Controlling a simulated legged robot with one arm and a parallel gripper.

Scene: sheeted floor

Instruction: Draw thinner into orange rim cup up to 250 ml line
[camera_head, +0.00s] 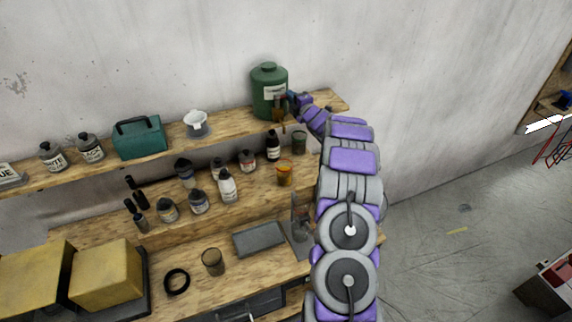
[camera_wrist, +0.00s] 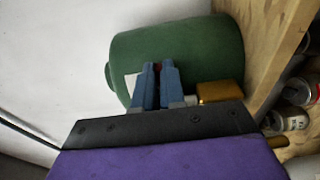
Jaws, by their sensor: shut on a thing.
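A green drum with a pale label (camera_head: 268,92) stands on the upper shelf at the right; its side fills the middle of the wrist view (camera_wrist: 180,55). A brass tap (camera_head: 279,115) sticks out low on its front, and part of it shows in the wrist view (camera_wrist: 220,92). My gripper (camera_head: 290,97) is at the tap; its blue fingers are close together in the wrist view (camera_wrist: 157,72), shut on a small red piece, apparently the tap handle, mostly hidden by the fingers. An orange cup (camera_head: 284,175) stands upright on the shelf below, roughly under the tap. Its fill level and markings cannot be read.
A grey-green cup (camera_head: 299,143) and a dark bottle (camera_head: 273,147) stand near the orange cup. Several bottles (camera_head: 227,186) stand left of it. A brown glass (camera_head: 213,262) stands on the lower bench. Open floor (camera_head: 460,235) lies to the right.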

